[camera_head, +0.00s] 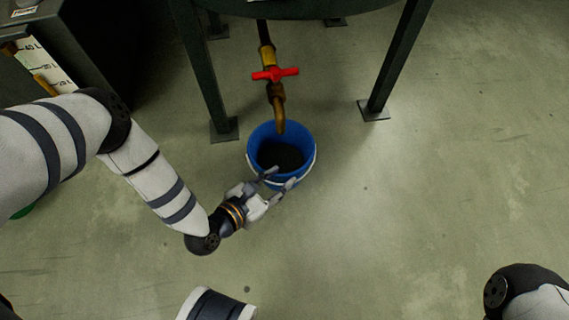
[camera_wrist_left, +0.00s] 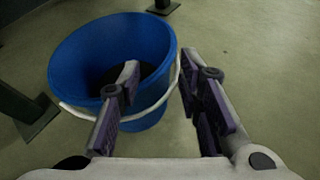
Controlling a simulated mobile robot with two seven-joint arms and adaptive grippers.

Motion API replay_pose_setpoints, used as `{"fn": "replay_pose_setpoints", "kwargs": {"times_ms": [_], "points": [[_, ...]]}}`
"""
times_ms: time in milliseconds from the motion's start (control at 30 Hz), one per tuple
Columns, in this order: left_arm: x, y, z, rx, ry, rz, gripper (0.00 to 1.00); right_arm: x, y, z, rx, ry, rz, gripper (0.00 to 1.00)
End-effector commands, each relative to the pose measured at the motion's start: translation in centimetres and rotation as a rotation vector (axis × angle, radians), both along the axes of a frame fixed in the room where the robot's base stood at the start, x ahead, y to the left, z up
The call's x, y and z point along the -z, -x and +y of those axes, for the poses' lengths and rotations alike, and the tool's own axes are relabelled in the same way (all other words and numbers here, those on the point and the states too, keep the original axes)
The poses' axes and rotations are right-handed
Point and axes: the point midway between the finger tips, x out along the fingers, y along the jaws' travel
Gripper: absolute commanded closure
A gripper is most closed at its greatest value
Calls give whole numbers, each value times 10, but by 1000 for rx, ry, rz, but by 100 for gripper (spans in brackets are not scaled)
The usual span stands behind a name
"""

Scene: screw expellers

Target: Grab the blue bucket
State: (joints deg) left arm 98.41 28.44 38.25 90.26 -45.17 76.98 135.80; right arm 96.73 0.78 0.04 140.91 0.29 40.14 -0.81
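The blue bucket (camera_head: 256,164) stands upright on the floor under a brass tap and holds something dark. Its white handle hangs down along the rim on the near side. In the left wrist view, the bucket (camera_wrist_left: 85,62) fills the left half. There, one finger of the gripper (camera_wrist_left: 160,86) overlaps the bucket's opening and the other is outside it to the right. Part of the handle (camera_wrist_left: 174,82) shows between the fingers. I cannot tell whether either finger touches the bucket. My right gripper is out of view.
The tap (camera_head: 268,57) with a red handle (camera_head: 275,74) ends just above the bucket. Dark table-like legs (camera_head: 398,58) stand on both sides. A dark cabinet with a level scale (camera_head: 45,68) is at the upper left. The floor to the right is clear.

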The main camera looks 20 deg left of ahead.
Motion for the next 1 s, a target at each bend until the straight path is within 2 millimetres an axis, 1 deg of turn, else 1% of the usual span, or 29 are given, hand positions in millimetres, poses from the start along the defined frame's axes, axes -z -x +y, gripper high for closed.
{"fn": "replay_pose_setpoints", "kwargs": {"times_ms": [33,167,267,367,433,500,667,700,767,800,1000], "points": [[6,-6,-3,2,0,0,68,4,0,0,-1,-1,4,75],[9,-17,-6,1,-1,1,68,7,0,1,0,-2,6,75],[12,-27,-13,3,0,0,68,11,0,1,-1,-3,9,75],[18,-44,-23,2,0,-1,68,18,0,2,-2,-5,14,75],[24,-56,-25,2,-2,-1,68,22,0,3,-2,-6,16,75],[25,-61,-27,2,-1,1,68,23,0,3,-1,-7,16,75],[24,-61,-26,2,-1,2,68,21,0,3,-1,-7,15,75],[23,-60,-26,2,-2,2,77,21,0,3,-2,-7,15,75],[23,-60,-26,2,-2,2,90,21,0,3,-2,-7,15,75],[24,-60,-26,2,-2,2,99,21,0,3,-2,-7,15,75],[24,-60,-26,2,-2,3,100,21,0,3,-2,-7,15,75]]}}
